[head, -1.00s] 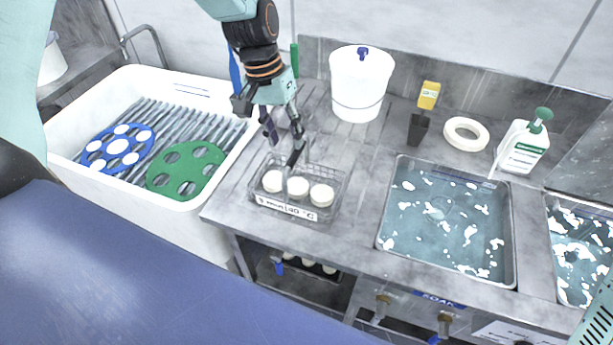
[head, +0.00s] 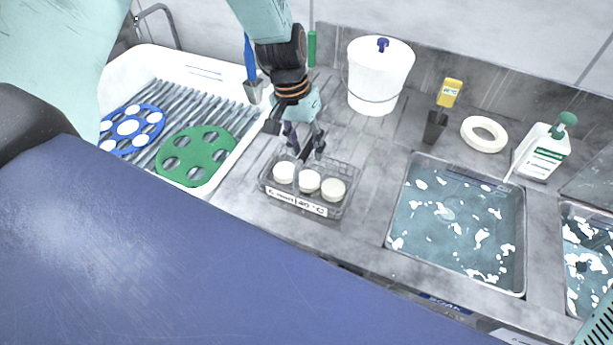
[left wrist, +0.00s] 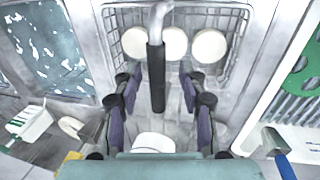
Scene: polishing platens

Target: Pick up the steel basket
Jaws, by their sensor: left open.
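The steel basket (head: 349,207) is a wire basket with a white label on its front, standing on the steel counter and holding three white round pieces. In the left wrist view the basket (left wrist: 243,38) is at the top, and its upright handle with a dark grip (left wrist: 156,78) rises between my fingers. My left gripper (head: 303,155) is open above the basket's back side. In the left wrist view my left gripper (left wrist: 158,90) has one finger on each side of the grip, apart from it. My right gripper is not in view.
A white bucket (head: 377,80) stands behind the basket. Left is a white tub (head: 224,172) with a blue disc (head: 128,127) and a green disc (head: 196,156). Right is a water-filled sink (head: 455,225), with a bottle (head: 541,150), a white ring (head: 484,134) and a yellow-handled tool (head: 443,108) behind.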

